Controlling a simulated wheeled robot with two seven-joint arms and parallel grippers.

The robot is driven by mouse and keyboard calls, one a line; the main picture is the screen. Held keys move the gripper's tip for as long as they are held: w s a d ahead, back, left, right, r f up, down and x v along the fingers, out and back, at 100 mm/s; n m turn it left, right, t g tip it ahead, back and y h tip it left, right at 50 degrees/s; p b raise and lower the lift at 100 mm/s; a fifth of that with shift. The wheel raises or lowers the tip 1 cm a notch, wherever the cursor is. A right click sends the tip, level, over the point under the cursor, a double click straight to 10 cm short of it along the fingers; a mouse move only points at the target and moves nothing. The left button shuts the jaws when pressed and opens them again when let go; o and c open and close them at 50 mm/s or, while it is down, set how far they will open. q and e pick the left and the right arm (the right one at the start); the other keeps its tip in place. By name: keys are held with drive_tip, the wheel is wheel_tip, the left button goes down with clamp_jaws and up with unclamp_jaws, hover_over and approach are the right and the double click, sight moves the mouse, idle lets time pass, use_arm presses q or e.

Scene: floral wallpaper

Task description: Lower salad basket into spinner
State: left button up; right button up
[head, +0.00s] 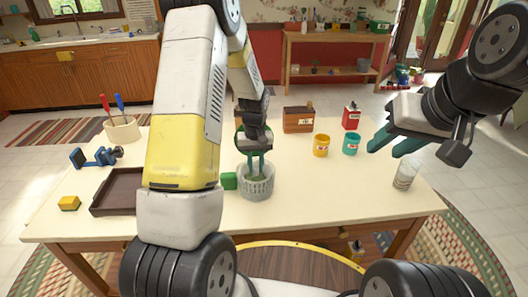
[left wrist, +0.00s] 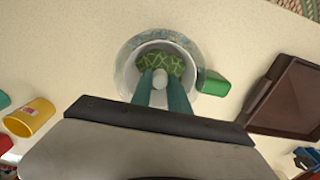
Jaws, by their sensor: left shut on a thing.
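The spinner (head: 257,191) is a greyish see-through bowl with a green handle (head: 229,181) on its left side, standing near the table's middle. In the left wrist view its clear rim (left wrist: 127,60) surrounds the pale salad basket (left wrist: 147,50), which has green leafy contents. My left gripper (head: 257,172) points down into the bowl opening. In the left wrist view its teal fingers (left wrist: 163,88) are shut on a white upright part in the basket's middle. I cannot tell how deep the basket sits. My right gripper (head: 388,150) is open and empty, above the table's right side.
A yellow cup (head: 321,146), teal cup (head: 351,144), wooden box (head: 298,120) and red tin (head: 351,116) stand behind right. A glass (head: 404,176) stands near the right edge.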

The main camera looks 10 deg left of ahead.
use_arm(q)
drive_tip(key=shift+f, duration=0.8)
drive_tip(key=o, duration=0.9)
drive_tip(key=shift+c, duration=0.2)
drive_tip(key=c, duration=0.4)
drive_tip(key=shift+r, duration=0.15)
drive_tip(key=shift+r, duration=4.4)
